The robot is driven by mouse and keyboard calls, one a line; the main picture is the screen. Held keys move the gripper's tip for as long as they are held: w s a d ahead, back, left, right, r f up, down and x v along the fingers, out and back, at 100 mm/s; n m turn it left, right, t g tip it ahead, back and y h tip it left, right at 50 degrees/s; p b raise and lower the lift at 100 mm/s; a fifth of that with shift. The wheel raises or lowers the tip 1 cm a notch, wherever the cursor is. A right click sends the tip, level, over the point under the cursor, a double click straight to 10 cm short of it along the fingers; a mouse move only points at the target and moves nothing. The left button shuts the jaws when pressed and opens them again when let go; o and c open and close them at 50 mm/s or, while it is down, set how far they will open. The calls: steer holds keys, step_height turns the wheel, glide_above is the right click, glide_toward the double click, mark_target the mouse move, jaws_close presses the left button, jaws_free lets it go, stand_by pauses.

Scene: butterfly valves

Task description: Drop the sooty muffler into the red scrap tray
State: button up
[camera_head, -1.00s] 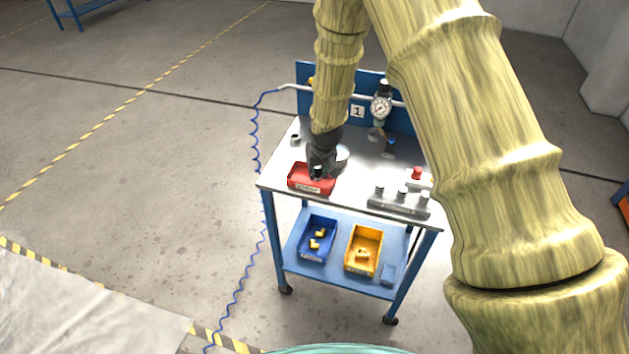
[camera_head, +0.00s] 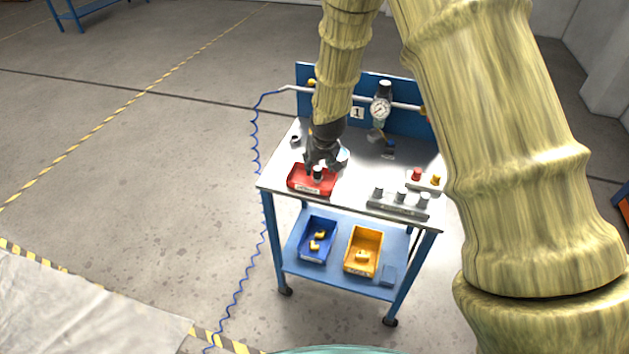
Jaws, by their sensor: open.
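The red scrap tray (camera_head: 300,184) sits at the left front of the cart's metal top, with a pale label on its front. My gripper (camera_head: 318,168) is open just above the tray's back edge. A small dark muffler with a lighter top (camera_head: 318,175) stands upright in the tray, just below the fingertips. Whether the fingers still touch it I cannot tell at this size. Part of the tray's back is hidden by my gripper.
A grey holder (camera_head: 398,204) with several mufflers stands at the right front. Behind it is a small block with a red piece (camera_head: 416,174) and a yellow piece. A gauge (camera_head: 381,108) and pipe run along the blue back panel. A small ring (camera_head: 295,139) lies back left.

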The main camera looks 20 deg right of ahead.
steer(key=v, duration=0.7)
steer(key=shift+r, duration=0.15)
steer(key=shift+s, duration=0.1)
steer(key=s+f+g+b, duration=0.1)
steer(key=s+f, duration=0.8)
steer(key=f, duration=0.2)
steer(key=s+f+g+b, duration=0.1)
steer(key=s+f, duration=0.7)
steer(key=f, duration=0.3)
steer(key=s+f, duration=0.4)
steer(key=s, duration=0.5)
steer(key=s+f+g+b, duration=0.1)
steer(key=s+f, duration=0.3)
steer(key=s, duration=0.4)
steer(key=s+f+g+b, duration=0.1)
steer(key=s+f, duration=0.3)
steer(key=s, duration=0.5)
steer(key=shift+s+d+f, duration=0.15)
steer(key=shift+s+f, duration=0.2)
steer(key=shift+f, duration=0.05)
